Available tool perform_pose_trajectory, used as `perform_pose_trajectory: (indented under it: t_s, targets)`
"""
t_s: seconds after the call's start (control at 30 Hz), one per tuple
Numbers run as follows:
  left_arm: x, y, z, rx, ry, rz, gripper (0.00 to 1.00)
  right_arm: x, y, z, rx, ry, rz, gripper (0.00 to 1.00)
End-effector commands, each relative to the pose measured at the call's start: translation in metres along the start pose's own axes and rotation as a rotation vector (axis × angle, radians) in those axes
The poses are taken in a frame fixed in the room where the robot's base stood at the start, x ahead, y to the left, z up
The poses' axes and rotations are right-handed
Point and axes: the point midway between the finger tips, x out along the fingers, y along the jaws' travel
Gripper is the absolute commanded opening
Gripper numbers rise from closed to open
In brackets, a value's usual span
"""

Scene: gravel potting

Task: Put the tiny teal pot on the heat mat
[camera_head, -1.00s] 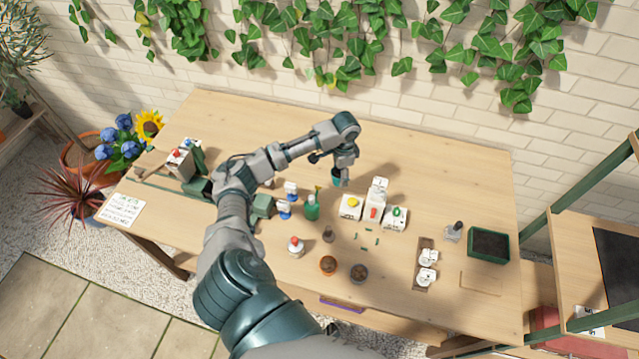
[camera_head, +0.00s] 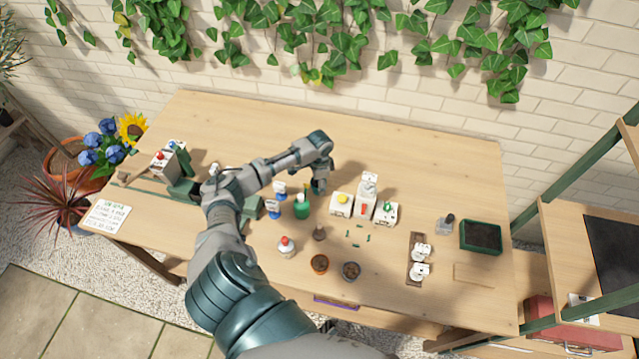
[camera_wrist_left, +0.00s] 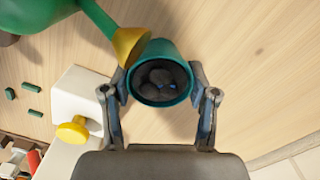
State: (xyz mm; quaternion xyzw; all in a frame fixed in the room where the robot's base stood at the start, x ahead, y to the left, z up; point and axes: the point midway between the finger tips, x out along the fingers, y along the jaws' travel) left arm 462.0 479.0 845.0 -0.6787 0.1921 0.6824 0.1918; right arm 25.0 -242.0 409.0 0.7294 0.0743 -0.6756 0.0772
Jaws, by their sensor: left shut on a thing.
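The tiny teal pot (camera_wrist_left: 160,48) is between the fingers of my left gripper (camera_wrist_left: 160,98) in the left wrist view, with dark stones inside. My left gripper (camera_head: 319,187) is shut on it over the back middle of the table in the head view, where the pot is mostly hidden by the gripper. A dark flat panel, which looks like the heat mat (camera_head: 612,255), lies on the wooden side stand at the far right, well apart from the gripper. My right gripper is not in view.
White boxes (camera_head: 341,203) stand right of my gripper. A dark green tray (camera_head: 481,237) and a white-topped rack (camera_head: 417,262) are further right. The back of the table is clear.

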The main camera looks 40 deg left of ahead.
Motion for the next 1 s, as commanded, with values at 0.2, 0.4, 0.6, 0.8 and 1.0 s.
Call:
perform_pose_trajectory:
  t_s: [0.2,0.4,0.6,0.8,1.0]
  targets:
    - [-0.001,0.001,0.0,0.0,-0.001,0.0,0.79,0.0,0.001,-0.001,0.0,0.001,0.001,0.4]
    - [-0.001,0.001,-0.001,0.0,-0.001,-0.001,0.84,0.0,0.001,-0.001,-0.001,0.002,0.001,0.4]
    - [-0.005,0.001,-0.001,0.0,0.0,-0.001,0.84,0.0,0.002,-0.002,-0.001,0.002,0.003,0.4]
    - [-0.036,0.0,-0.001,0.0,0.001,-0.003,0.84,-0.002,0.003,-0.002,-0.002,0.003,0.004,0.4]
    - [-0.082,0.0,-0.001,-0.001,0.002,-0.003,0.84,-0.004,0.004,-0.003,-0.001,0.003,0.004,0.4]
